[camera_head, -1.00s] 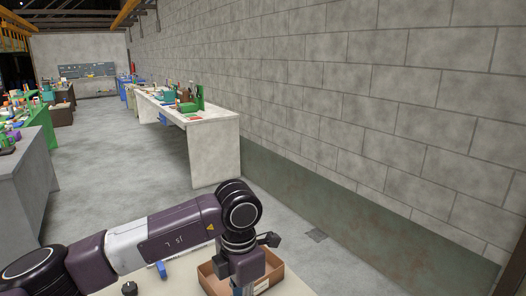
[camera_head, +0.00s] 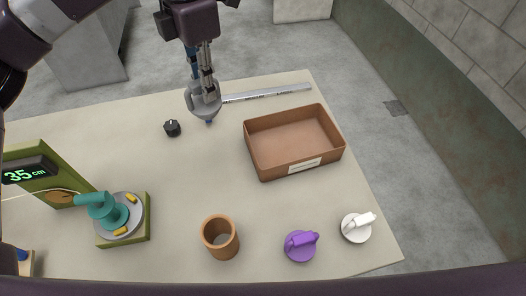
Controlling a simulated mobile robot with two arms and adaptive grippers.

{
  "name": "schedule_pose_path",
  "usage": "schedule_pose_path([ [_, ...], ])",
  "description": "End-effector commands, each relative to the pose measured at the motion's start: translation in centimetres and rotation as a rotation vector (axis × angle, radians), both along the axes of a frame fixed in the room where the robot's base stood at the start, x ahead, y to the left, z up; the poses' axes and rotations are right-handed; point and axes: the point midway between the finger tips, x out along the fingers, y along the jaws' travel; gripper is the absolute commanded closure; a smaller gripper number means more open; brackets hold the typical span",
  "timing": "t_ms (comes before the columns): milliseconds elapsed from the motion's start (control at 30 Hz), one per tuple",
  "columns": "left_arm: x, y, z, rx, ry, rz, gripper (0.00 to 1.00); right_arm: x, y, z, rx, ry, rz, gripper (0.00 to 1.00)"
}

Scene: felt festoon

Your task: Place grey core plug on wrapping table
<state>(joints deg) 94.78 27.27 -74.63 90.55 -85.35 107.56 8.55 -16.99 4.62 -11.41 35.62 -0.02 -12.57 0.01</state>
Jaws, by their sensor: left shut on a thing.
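My left gripper (camera_head: 208,110) reaches down from the top over the back of the beige wrapping table (camera_head: 200,180). It is shut on the grey core plug (camera_head: 196,105), a rounded light-grey piece around the fingertips. The fingers hide part of it, and I cannot tell whether it touches the table. It is left of the brown tray (camera_head: 263,160). My right gripper is not in view.
A black knob (camera_head: 172,128) and a metal ruler (camera_head: 270,92) lie nearby. A brown cup (camera_head: 209,247), purple plug (camera_head: 299,248) and white plug (camera_head: 353,234) stand in front. A green device (camera_head: 140,232) reading 35 cm is at left. The table's middle is clear.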

Motion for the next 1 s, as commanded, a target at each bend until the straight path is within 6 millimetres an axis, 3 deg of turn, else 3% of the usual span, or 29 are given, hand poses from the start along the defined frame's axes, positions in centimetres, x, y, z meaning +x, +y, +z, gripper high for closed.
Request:
schedule_pose_path([
  [167,-0.2,0.1,-2.5,0.002,0.006,-0.002,1.00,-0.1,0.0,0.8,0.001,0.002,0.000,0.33],
  [600,-0.2,0.1,-13.5,0.000,0.005,0.000,1.00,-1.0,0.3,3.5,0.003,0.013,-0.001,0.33],
  [1000,-0.2,0.1,-17.6,0.001,0.004,0.000,1.00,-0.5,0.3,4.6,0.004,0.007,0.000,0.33],
])
